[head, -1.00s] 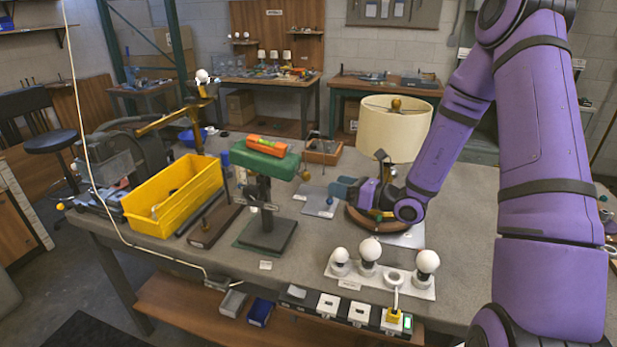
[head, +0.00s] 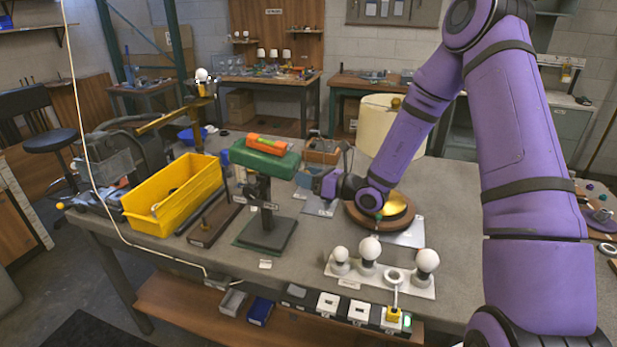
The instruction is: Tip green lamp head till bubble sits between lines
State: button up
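The green lamp head (head: 264,160) sits on a dark post and square base at the middle of the bench. It slopes down a little to the right. An orange level (head: 266,144) lies along its top; its bubble and lines are too small to make out. My gripper (head: 304,179) is just right of the lamp head's right end, at about the height of its lower edge. The knob at that end is hidden by the gripper. I cannot tell whether the fingers touch it, or whether they are open or shut.
A yellow bin (head: 174,196) stands left of the lamp. A cream lampshade (head: 377,128) stands behind my arm, near a round wooden base (head: 362,219). A white strip with bulbs (head: 381,275) lies at the front. A wooden tray (head: 322,152) is behind the gripper.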

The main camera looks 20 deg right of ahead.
grip_shut()
jog(key=shift+w+a+r, duration=0.1)
jog(key=shift+a+r, duration=0.05)
jog(key=shift+r, duration=0.45)
jog(key=shift+w+a+r, duration=0.1)
jog(key=shift+a+r, duration=0.05)
jog(key=shift+r, duration=0.45)
jog(key=shift+o, duration=0.7)
grip_release()
jog(key=shift+d, duration=0.1)
jog(key=v, duration=1)
jog(key=shift+s+d, duration=0.15)
jog(key=shift+s, duration=0.15)
